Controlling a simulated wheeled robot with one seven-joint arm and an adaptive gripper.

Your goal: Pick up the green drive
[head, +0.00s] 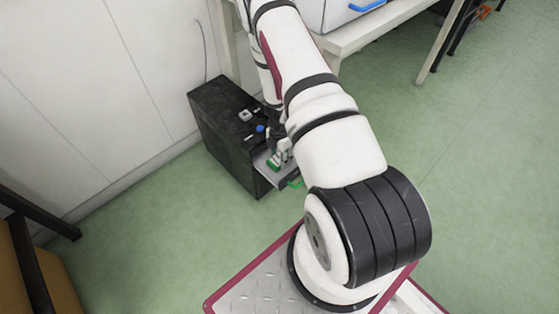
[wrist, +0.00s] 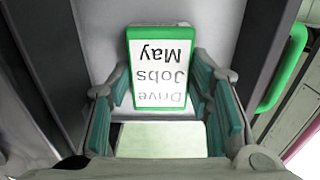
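The green drive (wrist: 160,75) has a green edge and a white label reading "Drive Jobs May", upside down in the wrist view. It lies in a grey open drawer (wrist: 100,30). In the head view the green drive (head: 273,163) shows small, partly hidden by my gripper (head: 277,150). In the wrist view my gripper (wrist: 162,85) has its teal-padded fingers apart, one on each side of the drive. The fingertips are close to its edges; I cannot tell whether they touch. A pale block (wrist: 160,140) shows below the label, between the fingers.
The drawer is pulled out of a black cabinet (head: 222,135) and has a green handle (head: 297,184), also in the wrist view (wrist: 283,68). A blue item (head: 260,128) and a white item (head: 245,115) are on the cabinet. A white table (head: 375,30) stands behind. Green floor is clear at right.

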